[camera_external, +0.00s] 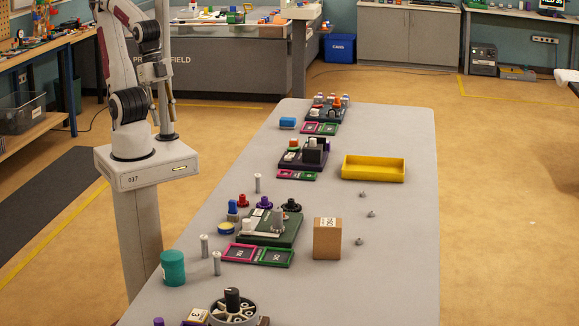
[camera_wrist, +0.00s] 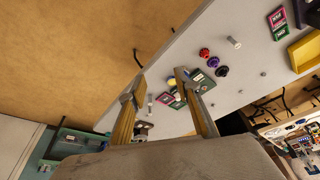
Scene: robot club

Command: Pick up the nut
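Several small grey pieces that look like nuts lie on the grey table (camera_external: 400,270), right of its middle. One is at the back (camera_external: 362,194), one in the middle (camera_external: 371,213) and one nearer the front (camera_external: 360,241). They are too small to make out their shape. In the wrist view a small grey piece (camera_wrist: 263,73) shows on the table at the right. My gripper (camera_wrist: 159,83) is open, its two fingers wide apart with nothing between them. It is high and far from these pieces. In the external view my arm is raised beside the table's left edge.
A tan box (camera_external: 327,239) stands left of the front piece. A yellow tray (camera_external: 373,169) lies behind them. Green boards (camera_external: 270,228) with pegs, metal cylinders (camera_external: 217,263) and a teal can (camera_external: 173,268) stand to the left. The table's right side is mostly clear.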

